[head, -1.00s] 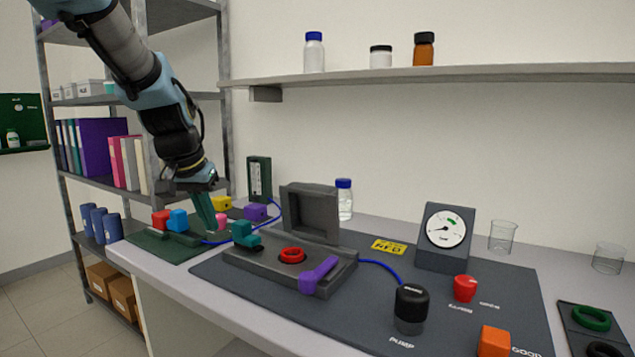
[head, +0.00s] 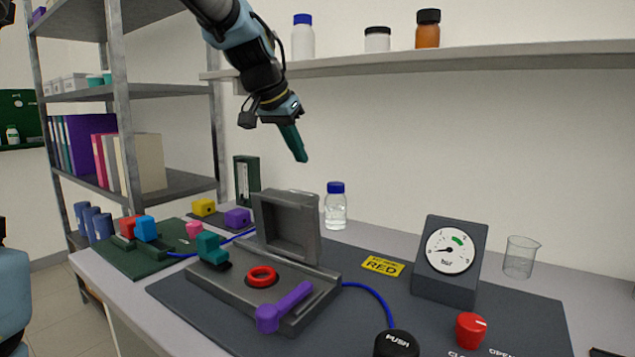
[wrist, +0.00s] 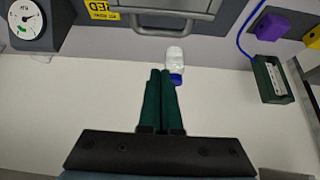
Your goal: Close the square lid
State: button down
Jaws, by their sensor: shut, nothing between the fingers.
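The square lid (head: 287,228) is a grey hinged frame standing open and upright at the back of the grey base (head: 215,280). A red ring (head: 262,276) lies in the seat of the base. A purple lever (head: 283,306) is at the base's front right, and a teal clamp (head: 208,250) is at its left. My gripper (head: 303,158), with green fingers, is shut and empty in the air above and behind the lid. In the wrist view, my gripper (wrist: 160,72) points toward the blue-capped bottle, and part of the lid (wrist: 165,5) shows at the top edge.
A blue-capped bottle (head: 336,207) stands behind the lid's right side. A gauge (head: 450,258), a red knob (head: 471,330) and a black pump button (head: 396,344) are to the right. A wall shelf (head: 430,62) hangs above. Coloured blocks sit on a green mat (head: 150,262) at left.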

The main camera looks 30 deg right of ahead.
aim_at(305, 193)
jog(key=shift+w+d+f, duration=0.2)
jog(key=shift+d+f, duration=0.1)
jog(key=shift+d, duration=0.15)
notch_tip(305, 193, down, 7)
jog(key=p, duration=0.3)
jog(key=shift+w+d+f, duration=0.15)
jog(key=shift+w+d, duration=0.1)
jog(key=shift+d, duration=0.2)
jog(key=shift+f+b, duration=0.1)
jog(key=shift+b, duration=0.2)
